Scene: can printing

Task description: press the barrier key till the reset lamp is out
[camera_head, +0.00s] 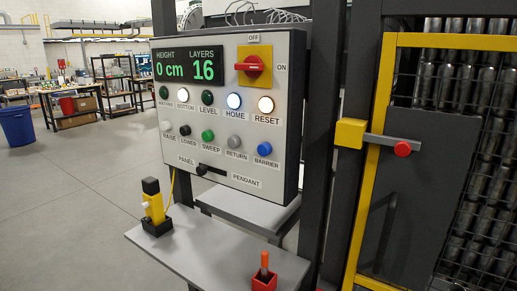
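The control panel (222,128) stands upright in the middle of the head view. The barrier key (265,149) is a blue round button at its lower right, above the label BARRIER. The reset lamp (266,105) above it glows warm white, so it is lit. The display (188,66) reads HEIGHT 0 cm and LAYERS 16. The bottom and home (234,101) lamps also glow. Neither of my grippers shows in this view.
A grey shelf (190,246) below the panel holds a yellow and black pendant (154,208) and a red holder (264,280). A yellow-framed gate (403,150) with a red knob is at right, cans behind its mesh. Open floor lies left.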

